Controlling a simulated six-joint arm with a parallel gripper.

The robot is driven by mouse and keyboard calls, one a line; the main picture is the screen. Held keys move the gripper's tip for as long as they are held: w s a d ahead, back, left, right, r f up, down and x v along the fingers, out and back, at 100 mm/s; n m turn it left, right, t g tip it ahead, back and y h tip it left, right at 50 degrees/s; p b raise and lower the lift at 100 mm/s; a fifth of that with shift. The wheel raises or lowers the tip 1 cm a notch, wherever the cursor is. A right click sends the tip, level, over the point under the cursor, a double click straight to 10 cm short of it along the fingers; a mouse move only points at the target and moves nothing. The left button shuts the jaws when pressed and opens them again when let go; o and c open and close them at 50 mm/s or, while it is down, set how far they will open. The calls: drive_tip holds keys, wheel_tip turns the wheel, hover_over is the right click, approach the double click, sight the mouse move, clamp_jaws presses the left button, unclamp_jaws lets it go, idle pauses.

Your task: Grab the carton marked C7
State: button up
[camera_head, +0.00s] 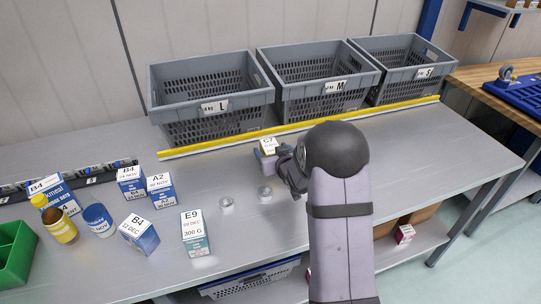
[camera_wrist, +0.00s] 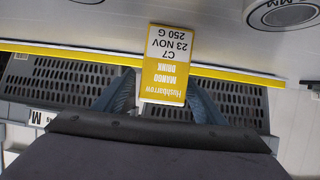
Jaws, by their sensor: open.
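The carton marked C7 (camera_head: 268,145) stands on the grey bench in front of the yellow strip, partly hidden by my gripper (camera_head: 275,160). My gripper (camera_wrist: 160,98) is open, with one blue-grey finger on each side of the carton's lower part in that view. I cannot tell whether either finger touches it.
Grey baskets L (camera_head: 205,124), M (camera_head: 300,100) and S (camera_head: 395,85) stand behind the yellow strip (camera_head: 220,144). The bench right of my arm is clear.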

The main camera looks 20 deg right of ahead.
drive_tip(key=shift+p+x, duration=0.7)
drive_tip(key=shift+x, duration=1.6)
drive_tip(key=shift+a+f, duration=0.1)
drive_tip(key=shift+a, duration=0.1)
drive_tip(key=c, duration=1.3)
